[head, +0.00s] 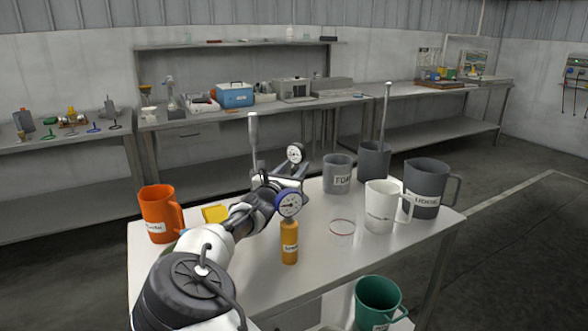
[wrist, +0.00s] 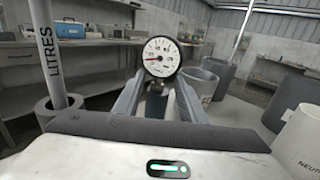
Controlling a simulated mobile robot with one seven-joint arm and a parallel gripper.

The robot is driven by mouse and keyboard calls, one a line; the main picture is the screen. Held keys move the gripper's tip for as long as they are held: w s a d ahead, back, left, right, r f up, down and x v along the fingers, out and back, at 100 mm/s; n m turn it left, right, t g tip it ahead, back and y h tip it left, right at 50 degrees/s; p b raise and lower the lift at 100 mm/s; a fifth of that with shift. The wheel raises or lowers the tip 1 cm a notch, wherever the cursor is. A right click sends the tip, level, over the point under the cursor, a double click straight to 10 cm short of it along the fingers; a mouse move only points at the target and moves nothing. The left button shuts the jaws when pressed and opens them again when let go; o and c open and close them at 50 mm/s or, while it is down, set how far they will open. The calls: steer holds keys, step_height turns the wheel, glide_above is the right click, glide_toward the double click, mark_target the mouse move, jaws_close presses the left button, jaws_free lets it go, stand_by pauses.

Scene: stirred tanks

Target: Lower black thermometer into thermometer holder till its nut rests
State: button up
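The black thermometer (head: 295,153) has a round white dial with a black rim. It stands about upright at the end of my gripper (head: 291,178). In the wrist view its dial (wrist: 161,57) faces me between the far ends of the two fingers (wrist: 158,92), which look shut on it below the dial. Its nut and lower stem are hidden by the gripper. I cannot make out an empty thermometer holder; my arm may hide it. A blue-rimmed thermometer (head: 288,204) stands over an orange labelled cylinder (head: 289,245), nearer to me.
A tall grey rod (wrist: 45,50) marked LITRES stands in a grey holder (wrist: 60,108) left of my gripper. A grey mug (head: 338,174), dark pot (head: 374,161), white jug (head: 379,207) and dark jug (head: 428,182) stand right. An orange mug (head: 157,213) stands left.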

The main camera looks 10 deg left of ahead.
steer(key=p+v, duration=0.1)
steer(key=v, duration=0.6)
steer(key=shift+s, duration=0.25)
